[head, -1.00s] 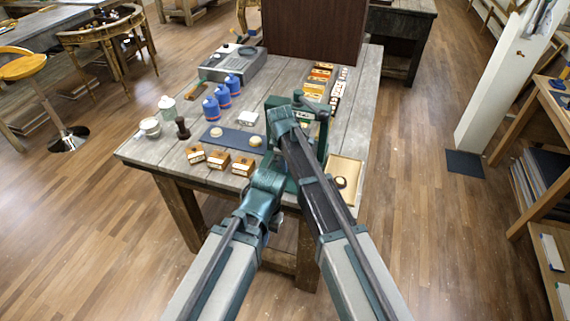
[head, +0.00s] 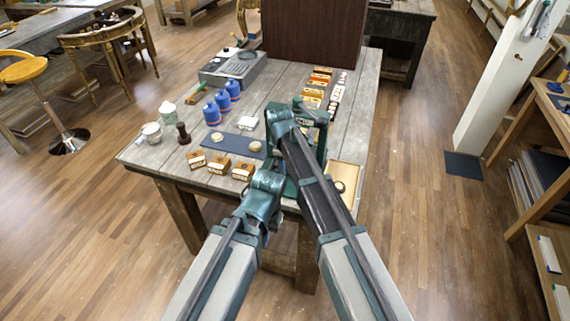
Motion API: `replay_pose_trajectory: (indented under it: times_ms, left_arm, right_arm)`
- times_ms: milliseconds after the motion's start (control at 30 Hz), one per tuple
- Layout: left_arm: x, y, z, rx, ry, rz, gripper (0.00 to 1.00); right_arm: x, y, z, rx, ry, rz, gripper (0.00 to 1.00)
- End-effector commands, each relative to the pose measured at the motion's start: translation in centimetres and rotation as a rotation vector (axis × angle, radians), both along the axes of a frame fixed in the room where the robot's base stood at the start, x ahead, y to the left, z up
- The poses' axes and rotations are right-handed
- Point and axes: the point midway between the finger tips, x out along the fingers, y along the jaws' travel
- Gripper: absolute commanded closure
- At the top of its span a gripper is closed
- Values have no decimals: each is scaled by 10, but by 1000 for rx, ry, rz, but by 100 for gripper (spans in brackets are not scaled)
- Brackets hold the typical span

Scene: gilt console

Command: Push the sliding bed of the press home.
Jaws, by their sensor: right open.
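The dark green press (head: 316,117) stands on the right part of the wooden table, near its front edge. My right arm crosses in front of it and hides most of its lower part, so I cannot make out the sliding bed or how far it is out. My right gripper (head: 281,116) is open, at the press's left side in the picture. I cannot tell whether it touches the press. My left gripper (head: 267,182) is lower, near the table's front edge. Its fingers are not clear, and it appears to hold nothing.
A tan tray (head: 346,172) with a dark round item lies right of the press. A dark blue mat (head: 231,145), several small wooden boxes (head: 219,165) and blue bottles (head: 223,98) are on the left. A grey device (head: 233,68) and a dark upright panel (head: 314,35) stand farther back.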

Motion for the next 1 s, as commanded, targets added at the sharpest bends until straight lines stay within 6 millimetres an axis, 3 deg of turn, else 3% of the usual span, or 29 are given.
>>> replay_pose_trajectory:
  times_ms: [33, 600, 800, 1000]
  left_arm:
    - [0, 0, 14, 0, 0, 0, 100]
    - [0, 0, 98, -2, -1, 12, 100]
    - [0, 0, 113, -2, -1, 14, 100]
    - [0, 0, 112, -2, 0, 14, 100]
  right_arm:
    - [-2, 0, 14, 0, 0, 0, 55]
    - [-16, 4, 98, 0, -1, 0, 55]
    - [-18, 5, 113, -1, -2, 0, 55]
    - [-19, 6, 112, 0, -2, -1, 55]
